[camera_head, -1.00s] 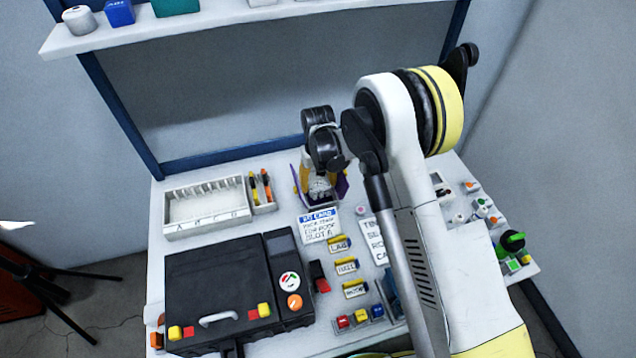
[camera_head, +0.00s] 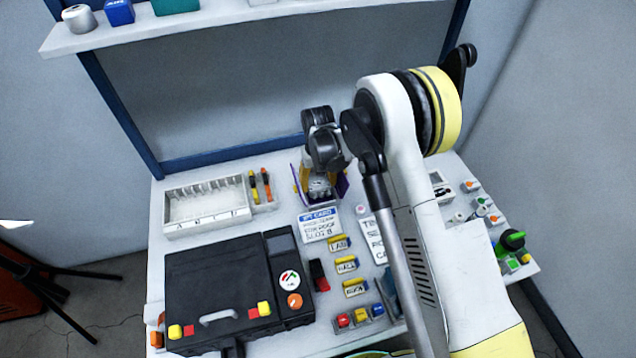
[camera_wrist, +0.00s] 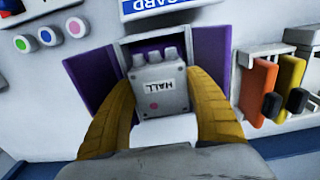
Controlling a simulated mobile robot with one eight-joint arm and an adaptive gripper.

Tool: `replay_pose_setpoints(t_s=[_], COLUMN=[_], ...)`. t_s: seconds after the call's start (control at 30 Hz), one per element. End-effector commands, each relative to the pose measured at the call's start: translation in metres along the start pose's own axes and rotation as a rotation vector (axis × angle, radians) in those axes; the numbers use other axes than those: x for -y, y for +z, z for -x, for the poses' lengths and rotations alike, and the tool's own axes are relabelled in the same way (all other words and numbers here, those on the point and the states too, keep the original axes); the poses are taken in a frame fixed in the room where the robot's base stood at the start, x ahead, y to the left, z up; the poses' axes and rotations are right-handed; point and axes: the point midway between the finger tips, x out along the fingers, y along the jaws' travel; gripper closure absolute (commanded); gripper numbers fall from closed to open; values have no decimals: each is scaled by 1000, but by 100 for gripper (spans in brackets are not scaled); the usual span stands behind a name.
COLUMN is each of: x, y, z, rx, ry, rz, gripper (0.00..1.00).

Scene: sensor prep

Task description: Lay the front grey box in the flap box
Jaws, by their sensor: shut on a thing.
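The flap box (camera_wrist: 208,62) has purple flaps standing open to both sides of the grey box. The grey box is over or in its opening; I cannot tell how deep. In the head view my gripper (camera_head: 318,178) points down at the flap box, whose purple flap (camera_head: 342,186) shows beside the fingers. Most of the flap box is hidden by my gripper.
A black case (camera_head: 215,290) fills the front left. Small parts (camera_head: 485,210) lie at the right.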

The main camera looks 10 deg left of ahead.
Motion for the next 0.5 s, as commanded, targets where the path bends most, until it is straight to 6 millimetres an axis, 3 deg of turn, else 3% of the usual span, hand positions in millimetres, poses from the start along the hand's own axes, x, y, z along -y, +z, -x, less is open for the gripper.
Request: replay_pose_setpoints(t_s=[0.37,0.4,0.47,0.5], x=[0,0,0,0], y=[0,0,0,0], z=[-2,-2,-2,-2], rx=[0,0,0,0], ry=[0,0,0,-1], rz=[0,0,0,0], gripper=[66,34,16,14])
